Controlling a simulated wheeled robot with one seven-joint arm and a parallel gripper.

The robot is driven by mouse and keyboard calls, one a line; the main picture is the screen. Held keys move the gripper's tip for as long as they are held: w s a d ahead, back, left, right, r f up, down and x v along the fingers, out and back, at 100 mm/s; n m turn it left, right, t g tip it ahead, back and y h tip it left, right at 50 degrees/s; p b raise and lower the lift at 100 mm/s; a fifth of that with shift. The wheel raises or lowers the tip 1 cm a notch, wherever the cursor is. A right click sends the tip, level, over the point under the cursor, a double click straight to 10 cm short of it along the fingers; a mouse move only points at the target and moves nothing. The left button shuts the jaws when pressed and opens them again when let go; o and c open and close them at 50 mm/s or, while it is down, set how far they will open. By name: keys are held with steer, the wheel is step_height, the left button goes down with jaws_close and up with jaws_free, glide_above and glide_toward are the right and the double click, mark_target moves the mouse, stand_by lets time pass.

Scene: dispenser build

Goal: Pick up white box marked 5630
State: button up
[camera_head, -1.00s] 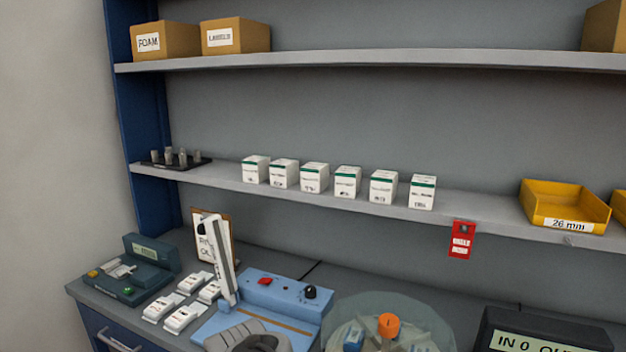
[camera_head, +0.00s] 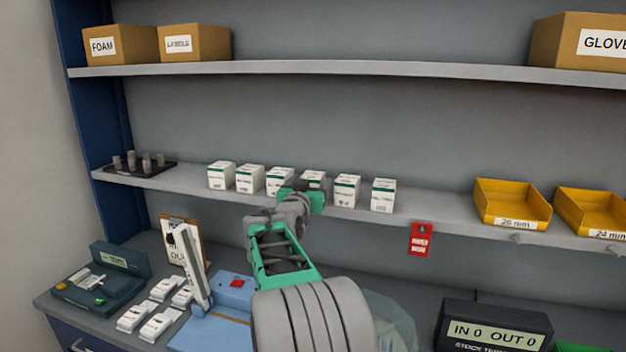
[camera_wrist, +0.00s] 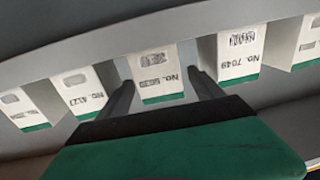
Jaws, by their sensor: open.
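The white box marked 5630 (camera_wrist: 158,62) is in the middle of the wrist view, upside down there, with a green band; its number is small but looks like 5630. It seems to be the fourth box from the left on the shelf in the head view (camera_head: 314,178), partly hidden by my gripper (camera_head: 302,187). My gripper is open; in the wrist view its two dark fingers (camera_wrist: 161,80) point at the box, one towards each side. I cannot tell whether they touch it.
Similar white boxes stand close on both sides, among them one marked 7049 (camera_wrist: 241,52) and one that seems marked 4123 (camera_wrist: 82,88). They share the grey shelf (camera_head: 440,208). Yellow bins (camera_head: 512,205) stand to the right, a black tray (camera_head: 140,168) to the left.

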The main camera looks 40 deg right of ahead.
steer(key=x, duration=0.2)
steer(key=shift+w+d, duration=0.2)
steer(key=shift+a, duration=0.1)
steer(key=shift+c, duration=0.5)
steer(key=c, duration=1.5)
steer(key=shift+r, duration=0.1)
jaws_close()
steer(key=shift+r, duration=0.1)
